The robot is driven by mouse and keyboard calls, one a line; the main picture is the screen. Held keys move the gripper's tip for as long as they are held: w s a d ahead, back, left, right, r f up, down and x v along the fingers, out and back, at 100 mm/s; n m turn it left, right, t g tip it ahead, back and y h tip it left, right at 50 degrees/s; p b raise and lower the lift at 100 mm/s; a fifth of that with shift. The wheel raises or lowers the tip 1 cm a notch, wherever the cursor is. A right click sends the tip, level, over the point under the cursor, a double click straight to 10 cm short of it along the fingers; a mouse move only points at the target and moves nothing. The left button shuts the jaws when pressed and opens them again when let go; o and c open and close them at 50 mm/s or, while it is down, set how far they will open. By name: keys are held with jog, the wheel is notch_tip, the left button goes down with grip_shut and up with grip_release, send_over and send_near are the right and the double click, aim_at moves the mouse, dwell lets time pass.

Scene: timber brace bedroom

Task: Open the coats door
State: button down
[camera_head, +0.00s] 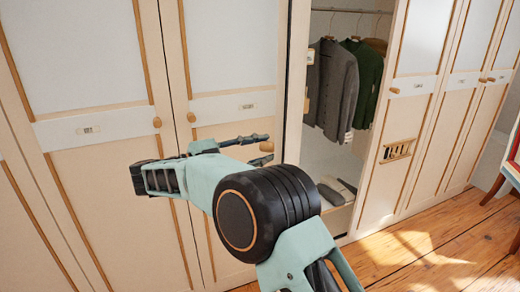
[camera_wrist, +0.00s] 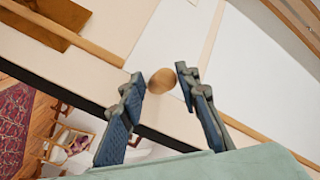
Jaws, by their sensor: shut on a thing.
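The coats door (camera_head: 297,70) stands swung out and is seen nearly edge-on in the head view. Behind it, a grey coat (camera_head: 337,85) and a dark green coat (camera_head: 367,75) hang in the open compartment. My gripper (camera_head: 264,148) is at the door's round wooden knob (camera_head: 267,146), left of the door edge. In the wrist view, the fingers of my gripper (camera_wrist: 160,77) are shut on the knob (camera_wrist: 162,81), one on each side. The pale door face (camera_wrist: 185,40) lies behind the knob there.
Closed wardrobe doors (camera_head: 95,170) stand at left, with knobs near my arm. Folded items (camera_head: 335,190) lie in the compartment. Wooden floor (camera_head: 430,245) is clear at lower right; a chair (camera_head: 512,165) stands at the right edge.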

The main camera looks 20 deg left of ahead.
jog(key=shift+w+r, duration=0.6)
jog(key=shift+r, duration=0.05)
jog(key=c, duration=1.8)
grip_release()
jog(key=shift+c, duration=0.2)
jog(key=shift+o, duration=0.4)
jog(key=shift+w+f, duration=0.3)
jog(key=shift+w, duration=0.05)
jog(key=shift+s+a+f, duration=0.1)
jog(key=shift+s+a, duration=0.05)
jog(key=shift+s, duration=0.15)
jog(key=shift+s+a, duration=0.2)
jog(key=v, duration=1.1)
jog(key=shift+s+f, duration=0.15)
jog(key=shift+f, duration=0.05)
